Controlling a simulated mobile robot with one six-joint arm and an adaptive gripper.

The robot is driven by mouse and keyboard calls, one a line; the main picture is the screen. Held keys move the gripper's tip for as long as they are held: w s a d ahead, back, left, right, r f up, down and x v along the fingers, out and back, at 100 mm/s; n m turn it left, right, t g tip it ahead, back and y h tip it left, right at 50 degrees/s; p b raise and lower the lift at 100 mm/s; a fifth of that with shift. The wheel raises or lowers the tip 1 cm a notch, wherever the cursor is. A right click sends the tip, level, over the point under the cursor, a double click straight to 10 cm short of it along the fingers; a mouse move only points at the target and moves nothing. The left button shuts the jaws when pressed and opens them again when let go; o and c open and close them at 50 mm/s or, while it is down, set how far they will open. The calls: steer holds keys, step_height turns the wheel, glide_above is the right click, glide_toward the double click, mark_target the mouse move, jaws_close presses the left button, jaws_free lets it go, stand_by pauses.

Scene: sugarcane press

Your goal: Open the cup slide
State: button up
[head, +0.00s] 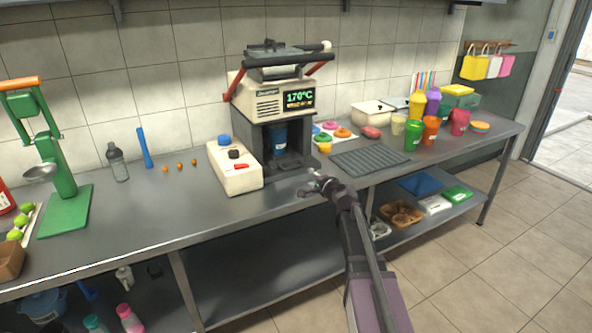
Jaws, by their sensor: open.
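A cream and dark press machine (262,105) stands on the counter, with a display reading 170°C. In its dark lower bay is a blue cup (278,138). A dark sliding piece at the bay's foot (292,160) looks like the cup slide; I cannot tell how far out it is. My gripper (315,184) is open and empty, in front of and slightly right of the machine, near the counter's front edge. It looks apart from the slide.
Coloured cups (432,125) stand further right. A green juicer (62,190) is far left. The counter front is mostly clear.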

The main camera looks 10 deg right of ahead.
mark_target(295, 168)
steer(key=b+x, duration=0.2)
steer(key=x, duration=1.1)
steer(key=shift+b, duration=0.3)
jaws_close()
